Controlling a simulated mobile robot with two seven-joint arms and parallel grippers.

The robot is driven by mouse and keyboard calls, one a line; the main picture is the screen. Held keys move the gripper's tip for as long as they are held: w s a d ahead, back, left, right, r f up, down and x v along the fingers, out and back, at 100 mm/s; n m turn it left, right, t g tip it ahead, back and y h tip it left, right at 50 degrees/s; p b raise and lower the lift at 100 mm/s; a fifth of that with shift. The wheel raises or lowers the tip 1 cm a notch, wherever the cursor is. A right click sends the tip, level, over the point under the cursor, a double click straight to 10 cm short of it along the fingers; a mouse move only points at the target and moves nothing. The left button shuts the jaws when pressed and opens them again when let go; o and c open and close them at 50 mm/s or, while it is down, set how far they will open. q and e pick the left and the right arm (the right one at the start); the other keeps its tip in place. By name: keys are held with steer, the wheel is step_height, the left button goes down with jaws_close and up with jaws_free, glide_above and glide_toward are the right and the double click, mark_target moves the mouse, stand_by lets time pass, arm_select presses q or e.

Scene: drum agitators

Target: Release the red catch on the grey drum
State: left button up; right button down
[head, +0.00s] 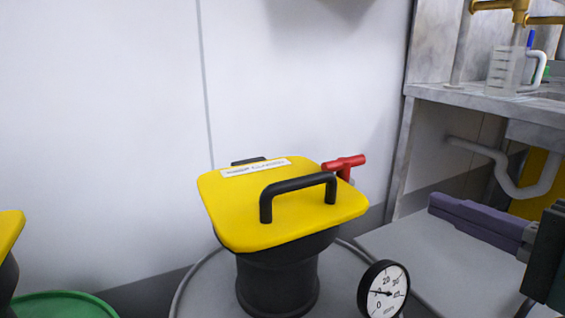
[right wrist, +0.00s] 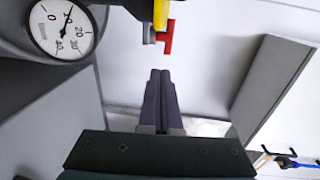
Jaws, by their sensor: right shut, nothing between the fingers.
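The red catch (head: 345,163) is a T-shaped handle at the back right edge of the yellow lid (head: 225,195). The lid sits on a black neck on top of the grey drum (head: 212,285). My right gripper (head: 432,203), with purple fingers, is shut and empty, to the right of the catch and apart from it. In the right wrist view the red catch (right wrist: 168,37) is ahead of the shut fingertips (right wrist: 160,72), with a gap between. My left gripper is not in view.
A dial gauge (head: 384,290) stands at the drum's front right. A black handle (head: 298,186) arches over the lid. A marble counter (head: 490,100) with a beaker (head: 505,70) is at right. A green drum (head: 60,305) is at lower left. A white wall stands behind.

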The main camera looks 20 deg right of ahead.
mark_target(359, 164)
steer(key=w, duration=0.7)
steer(key=w+a, duration=0.1)
steer(key=w, duration=0.3)
steer(key=shift+w+p, duration=0.35)
steer(key=shift+p, duration=0.05)
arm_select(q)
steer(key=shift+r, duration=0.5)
arm_select(e)
steer(key=shift+f, duration=0.1)
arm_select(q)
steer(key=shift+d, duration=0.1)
arm_select(e)
steer(key=shift+a, duration=0.1)
